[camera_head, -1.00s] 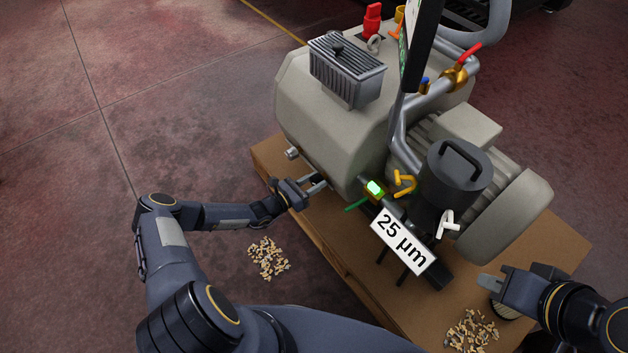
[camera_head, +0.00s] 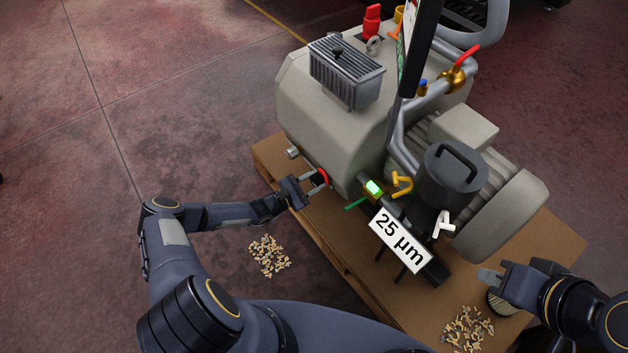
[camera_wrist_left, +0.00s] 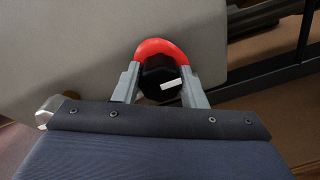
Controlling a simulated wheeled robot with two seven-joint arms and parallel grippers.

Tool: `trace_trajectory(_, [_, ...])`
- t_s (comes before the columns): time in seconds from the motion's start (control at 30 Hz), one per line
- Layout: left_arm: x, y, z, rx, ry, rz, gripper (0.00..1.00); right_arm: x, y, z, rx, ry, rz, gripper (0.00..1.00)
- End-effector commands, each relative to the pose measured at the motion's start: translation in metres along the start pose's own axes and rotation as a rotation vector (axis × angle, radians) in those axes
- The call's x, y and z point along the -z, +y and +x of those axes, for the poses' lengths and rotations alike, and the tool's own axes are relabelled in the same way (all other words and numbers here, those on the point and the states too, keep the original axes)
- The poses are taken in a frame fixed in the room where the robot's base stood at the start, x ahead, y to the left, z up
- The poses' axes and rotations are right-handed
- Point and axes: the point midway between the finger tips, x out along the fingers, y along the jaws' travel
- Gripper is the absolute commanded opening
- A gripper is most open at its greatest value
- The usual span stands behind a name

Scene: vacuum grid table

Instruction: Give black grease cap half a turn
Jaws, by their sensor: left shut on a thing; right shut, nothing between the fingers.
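The black grease cap (camera_wrist_left: 154,76) shows in the left wrist view, with a white mark (camera_wrist_left: 171,84) on its face. A red ring (camera_wrist_left: 160,46) shows behind its upper side. My left gripper (camera_wrist_left: 161,70) has one finger on each side of the cap and is shut on it. In the head view my left gripper (camera_head: 319,180) is at the lower side of the grey machine (camera_head: 335,135), beside the red ring (camera_head: 323,178); the cap is hard to make out there. My right gripper (camera_head: 487,276) is shut and empty at the lower right.
The machine stands on a brown base (camera_head: 345,230). A green-tipped fitting (camera_head: 373,188), a yellow handle (camera_head: 402,182) and a "25 µm" sign (camera_head: 401,241) are right of my left gripper. Small pale pieces lie in piles on the floor (camera_head: 269,256) and the base (camera_head: 468,328).

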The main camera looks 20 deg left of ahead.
Motion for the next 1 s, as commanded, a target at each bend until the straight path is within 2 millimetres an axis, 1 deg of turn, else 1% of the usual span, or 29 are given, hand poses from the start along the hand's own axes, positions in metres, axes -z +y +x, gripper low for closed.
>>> trace_trajectory(0.47, [0.0, 0.0003, 0.0001, 0.0, 0.0, 0.014, 0.15, 0.0002, -0.0002, -0.0003, 0.0, 0.0, 0.0, 0.0])
trace_trajectory(0.5, [0.0, 0.0003, 0.0001, 0.0, 0.0, 0.013, 0.42, 0.0002, -0.0002, -0.0003, 0.0, 0.0, 0.0, 0.0])
trace_trajectory(0.63, [0.0, 0.0003, 0.0001, 0.0, 0.0, 0.013, 0.59, 0.0002, -0.0002, -0.0003, 0.0, 0.0, 0.0, 0.0])
trace_trajectory(0.9, [-0.0001, 0.0002, -0.0004, 0.0, 0.0, 0.012, 0.59, 0.0003, -0.0002, -0.0005, 0.0, 0.0, 0.0, 0.0])
trace_trajectory(1.0, [-0.0003, 0.0008, -0.0064, 0.0, 0.002, 0.012, 0.59, 0.001, -0.001, -0.0021, 0.0, 0.0, 0.0, 0.0])
